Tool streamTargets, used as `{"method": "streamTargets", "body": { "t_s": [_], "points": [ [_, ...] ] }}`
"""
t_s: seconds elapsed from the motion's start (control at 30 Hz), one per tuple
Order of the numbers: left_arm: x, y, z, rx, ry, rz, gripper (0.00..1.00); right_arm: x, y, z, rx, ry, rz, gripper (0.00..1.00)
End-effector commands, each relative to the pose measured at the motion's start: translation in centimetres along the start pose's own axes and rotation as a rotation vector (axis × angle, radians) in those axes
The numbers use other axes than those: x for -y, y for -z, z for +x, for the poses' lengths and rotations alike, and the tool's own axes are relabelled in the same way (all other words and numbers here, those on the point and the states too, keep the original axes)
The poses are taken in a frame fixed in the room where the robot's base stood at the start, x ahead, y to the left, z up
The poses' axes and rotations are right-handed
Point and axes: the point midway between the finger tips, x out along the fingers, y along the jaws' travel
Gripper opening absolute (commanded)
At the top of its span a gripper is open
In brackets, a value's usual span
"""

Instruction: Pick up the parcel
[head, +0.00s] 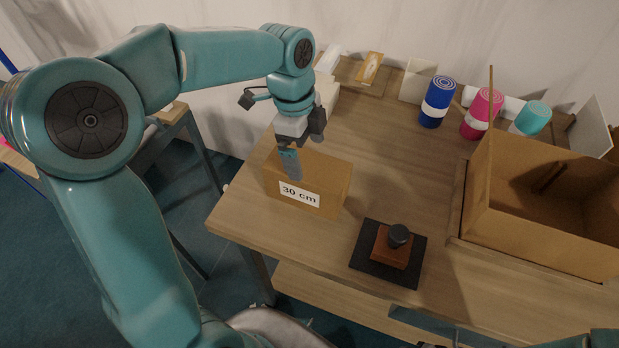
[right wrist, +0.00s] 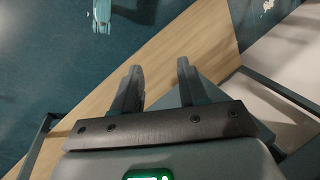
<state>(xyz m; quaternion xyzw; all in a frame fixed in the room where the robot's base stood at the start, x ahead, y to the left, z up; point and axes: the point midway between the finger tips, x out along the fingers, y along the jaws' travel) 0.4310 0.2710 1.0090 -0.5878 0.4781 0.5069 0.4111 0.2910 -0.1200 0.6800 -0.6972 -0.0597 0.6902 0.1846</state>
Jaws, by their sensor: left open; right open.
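The parcel (head: 325,180) is a brown cardboard box with a white "30 cm" label on its front. It sits on the left part of the wooden table in the head view. My left gripper (head: 290,165) points down at the parcel's left part, its fingers overlapping the box in the picture. It is open; I cannot tell whether the fingers touch the parcel. My right gripper (right wrist: 158,75) is open and empty in the right wrist view, with a wooden surface behind its fingers. The parcel is not seen in that view.
A black pad with a brown block and dark knob (head: 397,240) lies right of the parcel. A large open cardboard box (head: 500,225) stands at the right. Blue (head: 436,102), pink (head: 482,112) and teal rolls (head: 531,118) stand at the back. The table's middle is clear.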

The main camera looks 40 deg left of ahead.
Motion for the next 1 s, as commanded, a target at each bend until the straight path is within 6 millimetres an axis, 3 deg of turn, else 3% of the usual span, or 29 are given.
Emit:
{"method": "streamTargets", "body": {
  "t_s": [0.27, 0.5, 0.8, 0.83, 0.87, 1.0],
  "points": [
    [0.1, 0.0, 2.7, 0.0, -0.002, -0.001, 1.0, 0.0, 0.0, 0.0, 0.0, 0.0, 0.0, 0.43],
    [0.4, -0.3, 6.5, 0.001, -0.005, 0.0, 1.0, 0.0, 0.0, -0.1, 0.0, 0.0, 0.0, 0.43],
    [0.6, -0.3, 7.2, 0.0, 0.0, -0.001, 1.0, 0.0, 0.0, -0.1, 0.0, 0.0, 0.0, 0.43],
    [0.6, -0.3, 7.2, 0.0, 0.0, -0.001, 0.97, 0.0, 0.0, -0.1, 0.0, 0.0, 0.0, 0.43],
    [0.6, -0.3, 7.2, 0.0, 0.0, -0.001, 0.87, 0.0, 0.0, -0.1, 0.0, 0.0, 0.0, 0.43],
    [0.6, -0.3, 7.2, 0.0, 0.0, -0.001, 0.41, 0.0, 0.0, -0.1, 0.0, 0.0, 0.0, 0.43]
  ]
}}
